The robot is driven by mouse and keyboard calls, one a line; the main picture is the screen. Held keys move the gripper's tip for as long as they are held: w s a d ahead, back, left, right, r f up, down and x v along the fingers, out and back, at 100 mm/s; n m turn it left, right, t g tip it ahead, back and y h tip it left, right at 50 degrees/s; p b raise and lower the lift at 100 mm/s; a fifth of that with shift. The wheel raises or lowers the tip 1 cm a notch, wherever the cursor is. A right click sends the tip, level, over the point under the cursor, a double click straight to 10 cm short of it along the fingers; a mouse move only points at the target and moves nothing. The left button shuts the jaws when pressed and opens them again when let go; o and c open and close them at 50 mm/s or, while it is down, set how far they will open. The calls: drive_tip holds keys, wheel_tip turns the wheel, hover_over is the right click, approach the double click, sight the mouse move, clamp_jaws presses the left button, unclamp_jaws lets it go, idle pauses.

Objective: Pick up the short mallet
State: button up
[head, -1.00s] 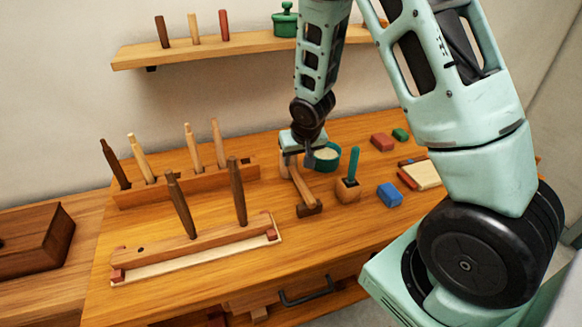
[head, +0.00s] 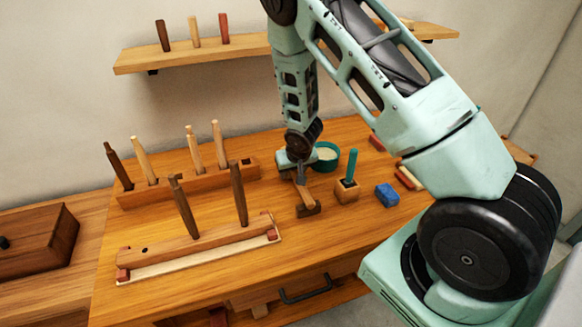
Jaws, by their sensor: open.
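The short mallet (head: 308,209) lies on the wooden bench, its dark head toward the front and its lighter handle running back under my gripper. My gripper (head: 300,180) points down over the handle and is open. The fingers are small in the picture and partly overlap the handle. I cannot tell whether they touch it.
A wooden block with a teal-handled tool (head: 347,190) stands close to the right of the mallet, with a teal bowl (head: 326,156) behind. A blue block (head: 387,195) lies further right. Racks of upright wooden tools (head: 190,185) stand left. The bench front is clear.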

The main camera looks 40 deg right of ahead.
clamp_jaws()
drive_tip(key=shift+r, duration=0.1)
